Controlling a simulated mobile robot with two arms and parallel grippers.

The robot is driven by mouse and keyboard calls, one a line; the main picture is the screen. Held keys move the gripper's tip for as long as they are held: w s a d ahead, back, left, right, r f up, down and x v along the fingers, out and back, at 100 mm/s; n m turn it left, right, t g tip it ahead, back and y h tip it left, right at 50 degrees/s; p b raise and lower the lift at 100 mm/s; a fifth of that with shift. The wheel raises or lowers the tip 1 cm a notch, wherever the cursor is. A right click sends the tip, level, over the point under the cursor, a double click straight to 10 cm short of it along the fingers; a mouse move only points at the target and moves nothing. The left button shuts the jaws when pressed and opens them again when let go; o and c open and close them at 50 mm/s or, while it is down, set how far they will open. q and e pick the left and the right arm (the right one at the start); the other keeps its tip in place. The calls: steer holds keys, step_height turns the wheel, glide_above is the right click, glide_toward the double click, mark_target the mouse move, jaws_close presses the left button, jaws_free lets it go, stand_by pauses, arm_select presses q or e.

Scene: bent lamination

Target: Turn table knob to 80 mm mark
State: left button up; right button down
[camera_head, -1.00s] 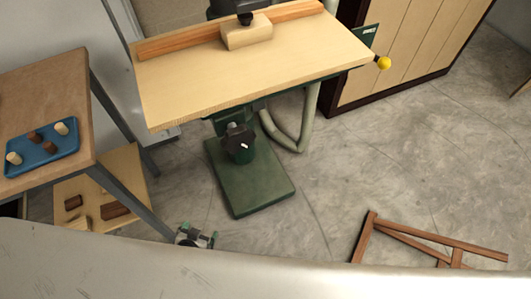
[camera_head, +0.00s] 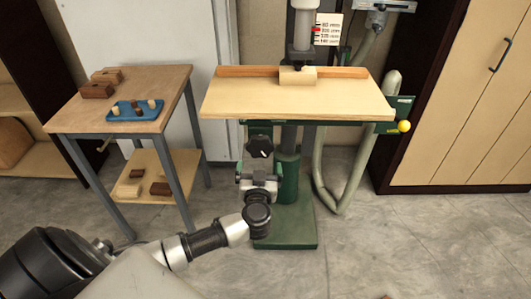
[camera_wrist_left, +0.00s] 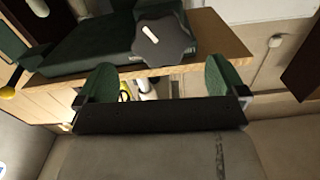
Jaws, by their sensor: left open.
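The table knob (camera_head: 259,147) is a dark lobed handwheel with a white mark, under the front of the wooden machine table (camera_head: 290,97). It also shows in the left wrist view (camera_wrist_left: 165,42), just beyond the fingers. My left gripper (camera_head: 259,167) is just below the knob in the head view. In the left wrist view the green-padded fingers (camera_wrist_left: 160,78) are spread wide with nothing between them, apart from the knob. A white scale card (camera_head: 327,29) with a red mark stands behind the table; its figures are too small to read. My right gripper is out of view.
A side table (camera_head: 165,82) at left holds a blue tray (camera_head: 137,110) with pegs, and wood blocks. A wood block (camera_head: 297,76) sits against the fence. A yellow ball handle (camera_head: 404,126) is at right. A hose (camera_head: 340,195) hangs beside the green base (camera_head: 290,240).

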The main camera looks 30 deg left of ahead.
mark_target(260, 151)
arm_select(q)
steer(key=x, duration=0.3)
steer(key=shift+w+a, duration=0.3)
steer(key=b+x, duration=0.1)
steer(key=x, duration=0.4)
steer(key=shift+d, duration=0.1)
steer(key=shift+w+a, duration=0.2)
steer(key=shift+w, duration=0.2)
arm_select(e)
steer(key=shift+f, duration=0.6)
